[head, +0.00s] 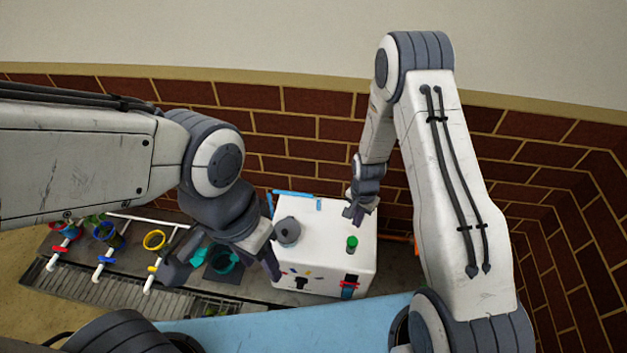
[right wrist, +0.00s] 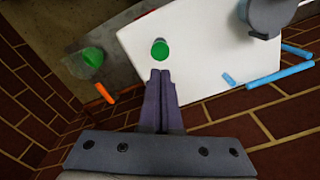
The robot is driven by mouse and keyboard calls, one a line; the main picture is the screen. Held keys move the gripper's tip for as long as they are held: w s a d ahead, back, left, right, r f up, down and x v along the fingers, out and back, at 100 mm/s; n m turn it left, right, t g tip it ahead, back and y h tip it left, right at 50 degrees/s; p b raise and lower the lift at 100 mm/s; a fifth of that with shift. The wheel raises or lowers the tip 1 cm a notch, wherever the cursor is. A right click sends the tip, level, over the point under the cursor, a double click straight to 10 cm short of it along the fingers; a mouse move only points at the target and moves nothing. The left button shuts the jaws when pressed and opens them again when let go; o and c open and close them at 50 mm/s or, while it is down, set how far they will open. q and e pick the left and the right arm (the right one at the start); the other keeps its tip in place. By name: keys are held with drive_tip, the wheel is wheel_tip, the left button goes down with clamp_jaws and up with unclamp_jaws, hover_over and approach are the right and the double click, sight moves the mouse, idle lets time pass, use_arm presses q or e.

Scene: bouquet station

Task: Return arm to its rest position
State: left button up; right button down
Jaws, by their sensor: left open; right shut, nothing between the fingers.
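My left gripper (head: 222,268) hangs over the left part of the counter in the head view, fingers spread wide apart.
A grey round thing (head: 287,231) sits on the box's left side. Blue rods (head: 291,194) lie along its far edge. An orange rod (head: 417,246) is to the right. Red, blue and yellow rings (head: 154,240) with taps line the left counter. A brick wall (head: 300,128) stands behind.

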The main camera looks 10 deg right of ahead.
use_arm(q)
drive_tip(key=shift+r+p, duration=0.3)
drive_tip(key=shift+r, duration=0.5)
use_arm(e)
drive_tip(key=shift+r, duration=0.95)
drive_tip(key=s+a+r+n+p, duration=0.2)
drive_tip(key=a+r, duration=0.2)
drive_tip(key=r, duration=0.4)
drive_tip(key=s+a+r+n+p, duration=0.1)
drive_tip(key=a+r+n+p, duration=0.15)
drive_tip(key=r, duration=0.45)
drive_tip(key=s+a+r+n+p, duration=0.15)
drive_tip(key=a+r, duration=0.25)
drive_tip(key=r, duration=0.4)
use_arm(q)
wheel_tip(320, 180, up, 11)
drive_tip(key=p, duration=0.5)
use_arm(e)
drive_tip(key=s+a+r+n, duration=0.1)
drive_tip(key=s+r+n, duration=0.4)
drive_tip(key=s+r, duration=0.4)
drive_tip(key=s+a+r+n+y, duration=0.1)
drive_tip(key=s+a+r+n, duration=0.1)
drive_tip(key=s+r+n, duration=0.3)
drive_tip(key=s+r, duration=0.4)
drive_tip(key=s, duration=0.1)
drive_tip(key=shift+s+a+r+n, duration=0.15)
drive_tip(key=shift+a+n, duration=0.15)
